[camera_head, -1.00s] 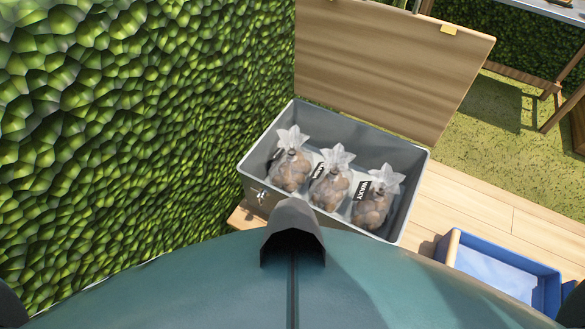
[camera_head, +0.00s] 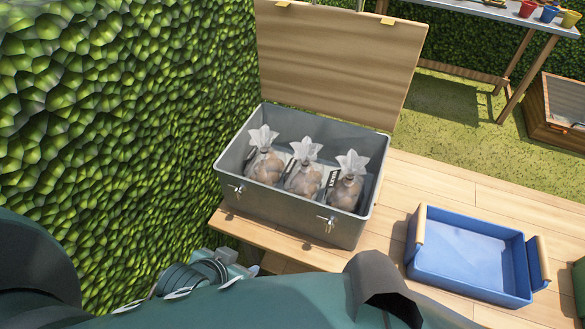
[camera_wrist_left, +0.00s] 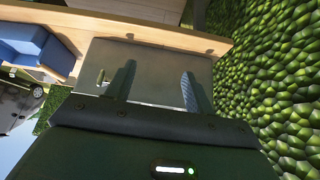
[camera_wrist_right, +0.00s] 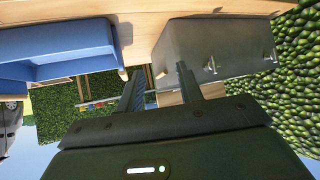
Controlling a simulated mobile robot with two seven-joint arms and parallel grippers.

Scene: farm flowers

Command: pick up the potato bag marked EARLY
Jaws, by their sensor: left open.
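Three clear bags of potatoes stand in a row in the open grey chest: a left bag (camera_head: 266,165), a middle bag (camera_head: 303,178) and a right bag (camera_head: 346,190). Each has a gathered, pale top. The right bag's label seems to read WAXY; the other labels are mostly hidden, so I cannot tell which says EARLY. My left gripper (camera_head: 238,270) is low in front of the chest, apart from the bags. In the left wrist view its fingers (camera_wrist_left: 157,88) are apart and empty. My right gripper (camera_wrist_right: 160,88) is open and empty in the right wrist view.
The grey chest (camera_head: 282,214) has latches in front and a raised wooden lid (camera_head: 340,65) behind. A hedge (camera_head: 110,130) rises close on the left. A blue tray (camera_head: 465,287) with wooden handles stands on the deck at right. Bare planks (camera_head: 440,185) lie between.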

